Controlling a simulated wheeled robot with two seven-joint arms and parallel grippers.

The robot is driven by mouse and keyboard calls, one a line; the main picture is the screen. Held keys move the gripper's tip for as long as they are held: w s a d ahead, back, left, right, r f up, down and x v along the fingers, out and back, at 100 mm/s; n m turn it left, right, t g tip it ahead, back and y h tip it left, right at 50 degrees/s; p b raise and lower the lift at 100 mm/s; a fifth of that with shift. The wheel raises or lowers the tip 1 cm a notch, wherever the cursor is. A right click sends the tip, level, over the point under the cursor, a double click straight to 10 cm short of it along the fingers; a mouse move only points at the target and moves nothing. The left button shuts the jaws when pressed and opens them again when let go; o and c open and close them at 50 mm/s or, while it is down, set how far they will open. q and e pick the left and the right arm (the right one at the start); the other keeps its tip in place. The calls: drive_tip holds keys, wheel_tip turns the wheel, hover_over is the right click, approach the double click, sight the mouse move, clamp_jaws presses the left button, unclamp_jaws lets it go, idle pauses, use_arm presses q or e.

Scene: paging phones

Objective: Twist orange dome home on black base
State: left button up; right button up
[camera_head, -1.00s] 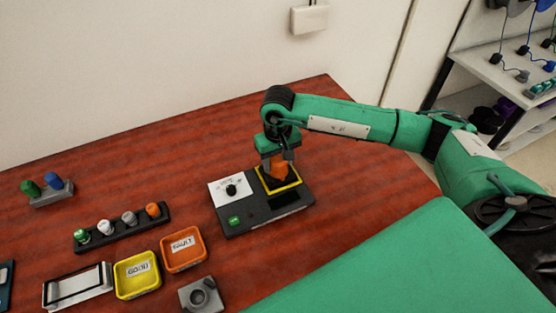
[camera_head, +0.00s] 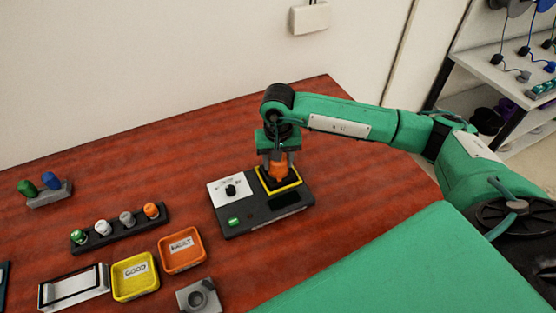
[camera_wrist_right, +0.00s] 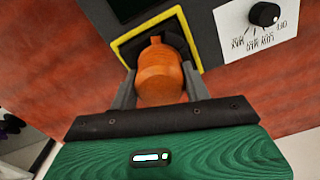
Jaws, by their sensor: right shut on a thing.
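The orange dome (camera_head: 278,170) stands upright at the yellow-framed black base (camera_head: 279,184) on the dark test box. My right gripper (camera_head: 278,165) points down and is shut on the dome, one finger on each side. In the right wrist view the dome (camera_wrist_right: 160,75) sits between the two gripper fingers (camera_wrist_right: 158,90), with the black base (camera_wrist_right: 180,38) behind it inside the yellow frame. The dome's lower edge is partly hidden, so I cannot tell whether it is fully seated. My left gripper is not in view.
The dark box (camera_head: 243,215) has a white dial panel (camera_head: 228,191) and a green button. A rack of several coloured domes (camera_head: 120,228), a yellow GOOD tray (camera_head: 135,277), an orange FAULT tray (camera_head: 182,250) and a grey holder (camera_head: 198,296) lie nearby. The table's back is clear.

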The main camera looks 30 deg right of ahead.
drive_tip(key=shift+m, duration=0.7)
drive_tip(key=shift+f+m+b, duration=0.1)
drive_tip(key=shift+m+b, duration=0.3)
drive_tip(key=shift+m, duration=0.8)
drive_tip(key=shift+m+b, duration=0.35)
drive_tip(key=shift+m, duration=0.85)
